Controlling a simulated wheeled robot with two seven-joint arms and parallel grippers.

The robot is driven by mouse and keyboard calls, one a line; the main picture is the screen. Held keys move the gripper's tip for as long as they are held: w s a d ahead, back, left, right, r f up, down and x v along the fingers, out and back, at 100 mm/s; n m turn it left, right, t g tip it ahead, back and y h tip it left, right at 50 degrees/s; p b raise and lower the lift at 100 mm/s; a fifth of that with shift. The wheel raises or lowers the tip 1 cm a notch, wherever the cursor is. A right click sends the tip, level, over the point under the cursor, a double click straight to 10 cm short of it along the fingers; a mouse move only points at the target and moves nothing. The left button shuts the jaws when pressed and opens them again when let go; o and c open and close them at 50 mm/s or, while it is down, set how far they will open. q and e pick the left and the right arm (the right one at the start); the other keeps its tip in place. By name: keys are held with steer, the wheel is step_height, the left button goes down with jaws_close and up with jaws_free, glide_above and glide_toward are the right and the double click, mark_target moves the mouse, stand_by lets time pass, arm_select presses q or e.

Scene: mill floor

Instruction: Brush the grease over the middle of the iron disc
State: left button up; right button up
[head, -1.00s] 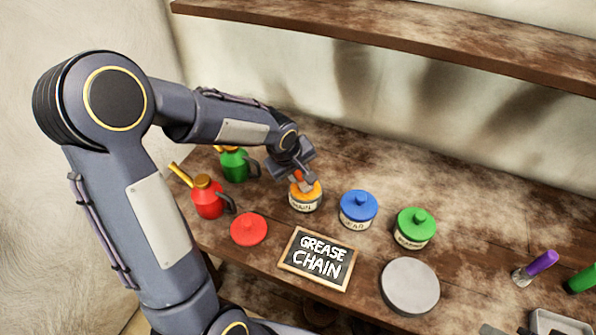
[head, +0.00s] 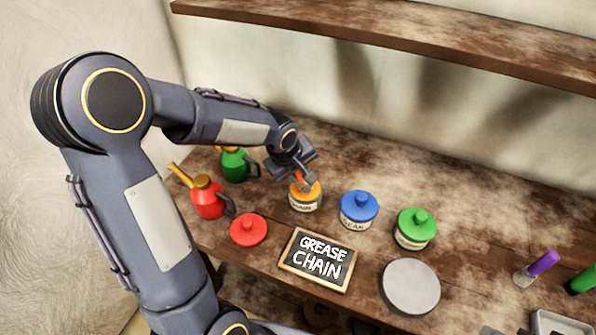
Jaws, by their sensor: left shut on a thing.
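My left gripper (head: 301,181) is shut on an orange-handled brush (head: 299,175), seen only as a small orange piece between the fingers. Its lower end is hidden at the jar. The gripper is right over the yellow-topped jar (head: 304,203), whose label reads CHAIN. The grey iron disc (head: 410,287) lies flat at the front of the bench, right of the sign, well apart from the gripper. A chalk sign (head: 318,259) reads GREASE CHAIN. My right gripper is not in view.
A blue-lidded jar (head: 359,210) and a green-lidded jar (head: 415,229) stand right of the yellow one. A red lid (head: 249,229) and red (head: 209,198) and green (head: 235,165) oil cans are at left. Purple (head: 541,264) and green (head: 582,280) handles are at right, near a grey tray (head: 560,322).

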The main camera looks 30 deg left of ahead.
arm_select(q)
steer(key=shift+r+p, duration=2.15)
steer(key=shift+r, duration=1.35)
steer(key=shift+f, duration=0.1)
